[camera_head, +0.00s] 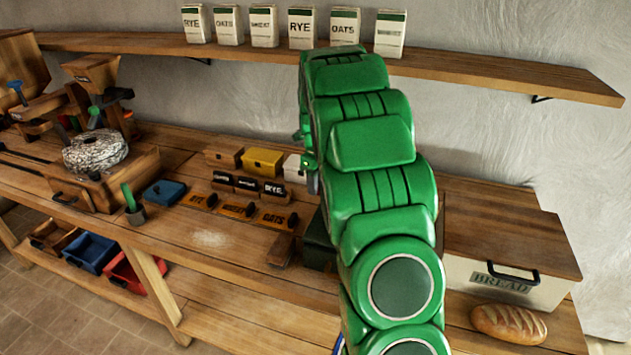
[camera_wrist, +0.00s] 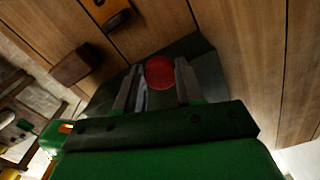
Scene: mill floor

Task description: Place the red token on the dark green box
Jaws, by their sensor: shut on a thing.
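The red token (camera_wrist: 159,72) is a round red disc between the two fingertips of my gripper (camera_wrist: 157,82) in the wrist view. My gripper is shut on it. The dark green box (camera_wrist: 205,62) lies behind the token and fingers in that view, so the token is over its top. I cannot tell whether the token touches the box. In the head view the dark green box (camera_head: 317,243) stands on the bench, partly hidden by my green arm. The token is hidden there.
A bread bin (camera_head: 507,270) with a loaf (camera_head: 508,323) stands right of my arm. Labelled plates (camera_head: 237,209) and small boxes (camera_head: 262,161) are to the left. A brown block (camera_head: 282,250) sits beside the green box. A shelf (camera_head: 480,68) with several packets runs above.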

